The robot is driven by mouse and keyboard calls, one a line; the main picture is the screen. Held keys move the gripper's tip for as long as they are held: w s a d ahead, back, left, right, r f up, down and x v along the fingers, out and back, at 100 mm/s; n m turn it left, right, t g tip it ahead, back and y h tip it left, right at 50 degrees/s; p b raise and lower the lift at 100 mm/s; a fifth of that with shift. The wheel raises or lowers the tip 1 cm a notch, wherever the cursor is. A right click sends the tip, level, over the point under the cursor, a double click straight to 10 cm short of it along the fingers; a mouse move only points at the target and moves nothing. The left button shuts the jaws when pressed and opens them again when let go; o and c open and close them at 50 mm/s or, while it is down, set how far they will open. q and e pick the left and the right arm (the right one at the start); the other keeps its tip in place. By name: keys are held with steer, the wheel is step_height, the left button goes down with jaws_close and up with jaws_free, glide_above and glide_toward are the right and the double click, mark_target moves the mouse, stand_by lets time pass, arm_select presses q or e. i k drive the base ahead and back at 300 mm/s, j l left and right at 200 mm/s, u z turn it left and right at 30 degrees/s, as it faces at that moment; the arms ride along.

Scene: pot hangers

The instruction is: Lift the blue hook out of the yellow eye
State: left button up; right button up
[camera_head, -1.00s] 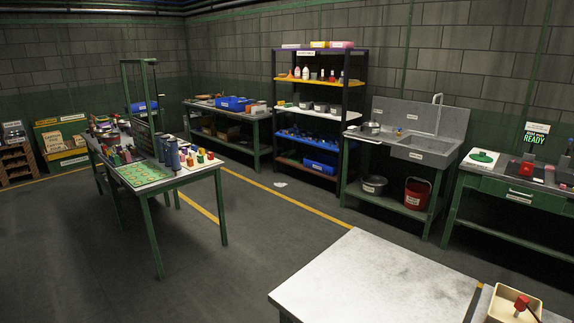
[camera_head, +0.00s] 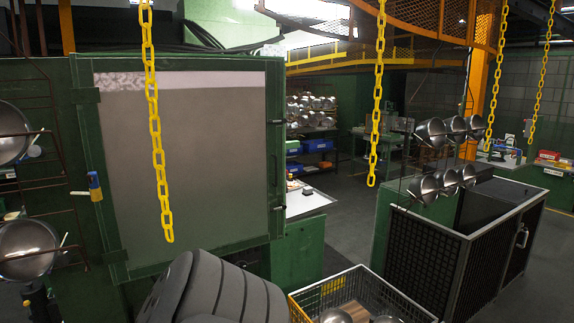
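A small blue and yellow fitting (camera_head: 95,187) is at the left edge of the large green-framed panel. Its upper part is blue and its lower part is yellow. A thin bar reaches it from the left. It may be the blue hook and yellow eye, but it is too small to tell whether one sits inside the other. Neither of my grippers is in view.
Yellow chains hang in front, one before the green-framed panel (camera_head: 180,170) and one near the middle (camera_head: 378,90). A wire crate (camera_head: 300,308) with metal bowls stands at the bottom. Metal bowls hang beside a black mesh cage (camera_head: 425,255). Open floor lies behind.

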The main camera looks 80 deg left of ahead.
mark_target(93, 186)
steer(key=k+u, duration=0.1)
steer(key=u, duration=3.55)
steer(key=i+l+z, duration=0.1)
steer(key=l, duration=0.3)
